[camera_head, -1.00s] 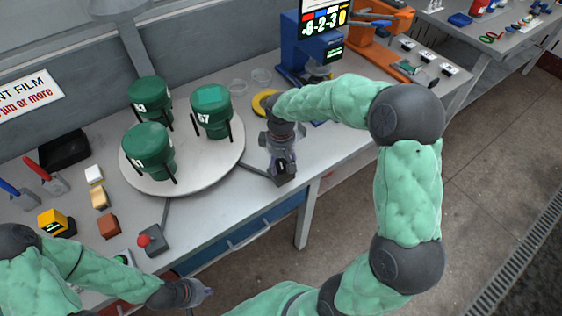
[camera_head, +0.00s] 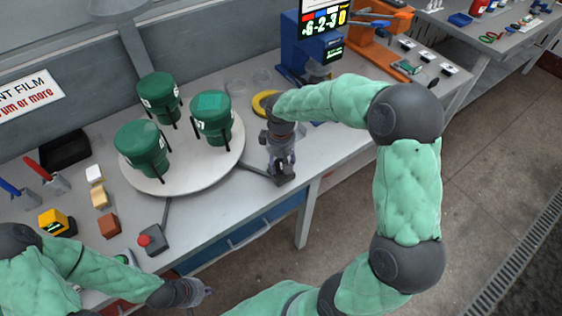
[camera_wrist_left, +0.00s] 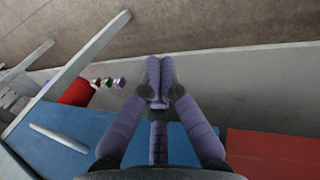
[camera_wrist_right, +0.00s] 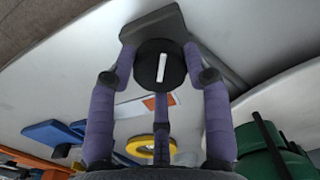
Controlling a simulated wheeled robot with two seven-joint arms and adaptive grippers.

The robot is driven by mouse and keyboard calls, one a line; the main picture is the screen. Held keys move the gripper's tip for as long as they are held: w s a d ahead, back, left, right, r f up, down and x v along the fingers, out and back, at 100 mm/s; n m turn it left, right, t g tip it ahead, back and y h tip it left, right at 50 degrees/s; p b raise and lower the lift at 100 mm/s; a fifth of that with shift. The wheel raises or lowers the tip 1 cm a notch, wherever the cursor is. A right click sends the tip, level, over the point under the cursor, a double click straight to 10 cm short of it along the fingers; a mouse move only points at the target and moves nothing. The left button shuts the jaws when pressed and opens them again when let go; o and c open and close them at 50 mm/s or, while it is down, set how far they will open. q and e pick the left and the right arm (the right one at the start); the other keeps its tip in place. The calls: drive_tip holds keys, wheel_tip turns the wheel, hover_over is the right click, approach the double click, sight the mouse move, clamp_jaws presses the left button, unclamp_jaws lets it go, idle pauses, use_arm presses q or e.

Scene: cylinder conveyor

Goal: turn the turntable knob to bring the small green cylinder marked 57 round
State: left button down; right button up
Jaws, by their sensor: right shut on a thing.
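The turntable (camera_head: 187,185) is a round pale disc bearing three green cylinders: one at the back (camera_head: 157,97), one at the front left (camera_head: 143,148), one at the right (camera_head: 211,118). The right one's mark ends in 7; the other marks are hard to read. The knob (camera_wrist_right: 160,66) is black with a white stripe, on a grey base (camera_head: 284,180) right of the turntable. My right gripper (camera_head: 281,160) is shut on the knob, its fingers around it in the right wrist view. My left gripper (camera_wrist_left: 159,97) is shut and empty, beyond the table's front edge.
A red button box (camera_head: 151,240), small blocks (camera_head: 108,225) and a yellow device (camera_head: 55,222) stand at the front left. A yellow ring (camera_head: 265,103) and a blue machine (camera_head: 305,55) stand behind my right gripper.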

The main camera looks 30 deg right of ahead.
sight(281, 164)
drive_tip(key=shift+s+f+m, duration=0.1)
drive_tip(key=shift+f+m, duration=0.05)
drive_tip(key=shift+m, duration=1.05)
idle(1.8)
drive_tip(key=o, duration=1.2)
drive_tip(key=shift+c, duration=0.2)
drive_tip(key=shift+r, duration=0.2)
wheel_tip(281, 164, up, 12)
drive_tip(key=shift+f, duration=0.15)
